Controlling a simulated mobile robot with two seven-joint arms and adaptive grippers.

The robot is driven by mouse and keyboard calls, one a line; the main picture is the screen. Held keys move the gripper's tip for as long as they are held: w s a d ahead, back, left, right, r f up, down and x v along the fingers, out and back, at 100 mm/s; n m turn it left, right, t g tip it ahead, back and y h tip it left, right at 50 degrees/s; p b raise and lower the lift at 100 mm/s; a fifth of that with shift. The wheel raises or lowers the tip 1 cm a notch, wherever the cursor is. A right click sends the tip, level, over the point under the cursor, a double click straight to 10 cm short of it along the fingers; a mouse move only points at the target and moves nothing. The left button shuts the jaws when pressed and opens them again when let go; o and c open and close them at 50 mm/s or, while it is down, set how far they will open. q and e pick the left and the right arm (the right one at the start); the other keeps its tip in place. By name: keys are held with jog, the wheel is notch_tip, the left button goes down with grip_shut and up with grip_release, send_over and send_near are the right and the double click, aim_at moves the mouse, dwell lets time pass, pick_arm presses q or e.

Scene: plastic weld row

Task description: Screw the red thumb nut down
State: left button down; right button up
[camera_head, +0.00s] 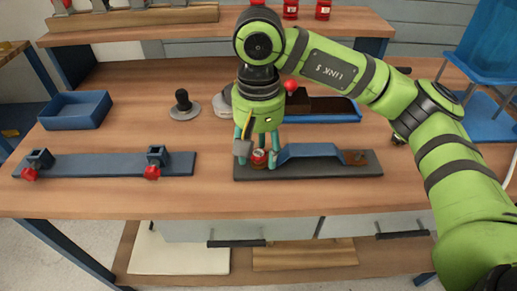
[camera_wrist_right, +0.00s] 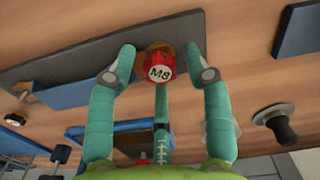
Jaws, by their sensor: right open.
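The red thumb nut (camera_head: 258,156) sits near the left end of a dark base plate (camera_head: 340,174). In the right wrist view the red nut (camera_wrist_right: 160,68) shows its white cap marked M8. A bent blue strip (camera_head: 308,150) lies on the plate just right of the nut. My right gripper (camera_head: 259,162) points down over the nut, its teal fingers spread around it. In the wrist view the right gripper (camera_wrist_right: 162,60) is open, with gaps between the side fingers and the nut. The thread under the nut is hidden. My left gripper is not in view.
A blue-grey bar (camera_head: 105,164) with two red-knobbed clamps lies to the left. A blue tray (camera_head: 75,110), a black-knobbed stand (camera_head: 183,104) and a dark blue-edged tray (camera_head: 325,108) stand behind. The bench's front edge is close to the plate. A blue chair (camera_head: 485,50) stands at right.

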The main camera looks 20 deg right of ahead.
grip_shut()
jog(key=m+b, duration=0.1)
jog(key=m, duration=0.2)
jog(key=shift+f+m, duration=0.15)
jog(key=shift+m, duration=0.25)
jog(key=m, duration=0.6)
jog(key=shift+b, duration=0.4)
jog(key=m, duration=0.4)
jog(key=shift+m, duration=0.3)
jog(key=m, duration=0.5)
jog(key=shift+b, duration=0.4)
grip_release()
